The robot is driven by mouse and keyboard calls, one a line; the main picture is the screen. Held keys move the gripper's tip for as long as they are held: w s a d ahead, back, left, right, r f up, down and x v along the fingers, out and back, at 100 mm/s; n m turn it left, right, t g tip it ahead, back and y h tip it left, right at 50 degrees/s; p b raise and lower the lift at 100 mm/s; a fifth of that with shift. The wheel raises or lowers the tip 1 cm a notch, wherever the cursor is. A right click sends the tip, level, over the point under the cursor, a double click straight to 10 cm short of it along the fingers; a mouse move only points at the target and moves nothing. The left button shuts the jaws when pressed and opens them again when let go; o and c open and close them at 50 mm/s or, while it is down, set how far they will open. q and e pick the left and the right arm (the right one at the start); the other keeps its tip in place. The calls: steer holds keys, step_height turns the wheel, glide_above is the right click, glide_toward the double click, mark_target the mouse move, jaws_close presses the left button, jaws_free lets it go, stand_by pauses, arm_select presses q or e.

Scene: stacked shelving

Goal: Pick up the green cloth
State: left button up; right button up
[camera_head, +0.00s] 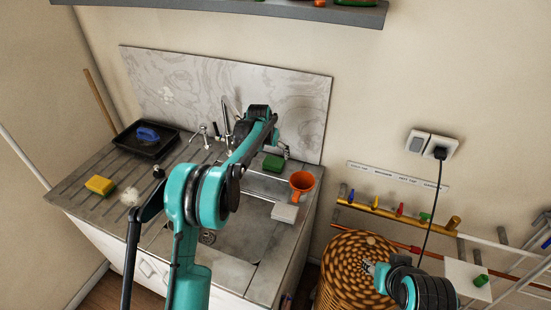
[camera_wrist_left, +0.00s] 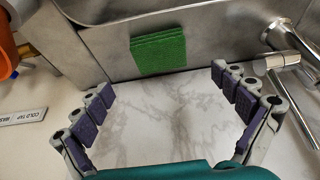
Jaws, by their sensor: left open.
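The green cloth (camera_head: 273,163) is a small folded stack on the back ledge of the sink, near the marble splashback. In the left wrist view the cloth (camera_wrist_left: 158,54) lies beyond my left fingertips, roughly centred between them. My left gripper (camera_wrist_left: 163,82) is open and empty, with its fingers spread to either side and not touching the cloth. In the head view its arm reaches over the sink and partly hides the gripper. My right gripper (camera_head: 369,267) shows only in part at the lower right, over the woven basket. Its jaw state is unclear.
An orange cup (camera_head: 302,182) stands right of the cloth, and a tap (camera_wrist_left: 285,55) is close to my left gripper. The marble splashback (camera_head: 180,80) bounds the sink behind. A yellow sponge (camera_head: 100,185) and a black tray (camera_head: 128,142) sit at left.

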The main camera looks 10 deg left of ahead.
mark_target(273, 161)
arm_select(q)
steer(key=shift+w+f, duration=0.3)
steer(key=shift+f, duration=0.15)
steer(key=shift+b+x, duration=0.5)
steer(key=shift+x, duration=0.5)
steer(key=b+x, duration=0.1)
steer(key=x, duration=0.3)
steer(key=shift+f, duration=0.35)
steer(key=shift+r, duration=0.1)
steer(key=shift+c, duration=1.2)
steer(key=c, duration=1)
